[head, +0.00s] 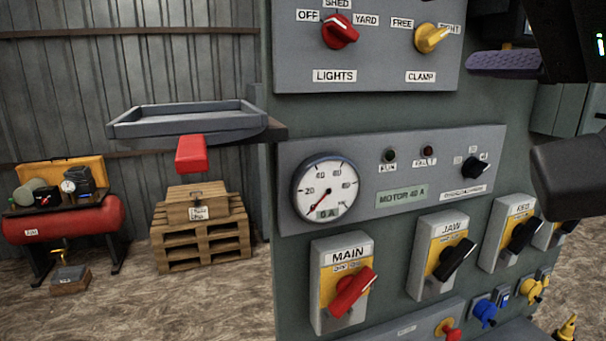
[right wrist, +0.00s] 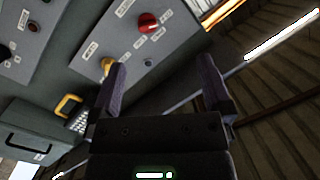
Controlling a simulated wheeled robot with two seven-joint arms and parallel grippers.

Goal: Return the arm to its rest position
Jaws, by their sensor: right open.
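My right arm comes in at the upper right of the head view, and one purple-grey finger of my right gripper (head: 505,63) shows in front of the cabinet's upper right. In the right wrist view my right gripper (right wrist: 160,80) has its two fingers wide apart with nothing between them. Beyond the fingers is the upper panel with a red knob (right wrist: 148,23) and a yellow knob (right wrist: 106,65). The fingers appear apart from both knobs. My left gripper is not in view.
The control cabinet (head: 290,250) fills the right side, with a red MAIN switch (head: 350,293), a black JAW switch (head: 455,260) and a round gauge (head: 325,188). A grey tray (head: 190,125) is left of it. A red compressor (head: 65,220) and wooden pallets (head: 205,245) stand behind.

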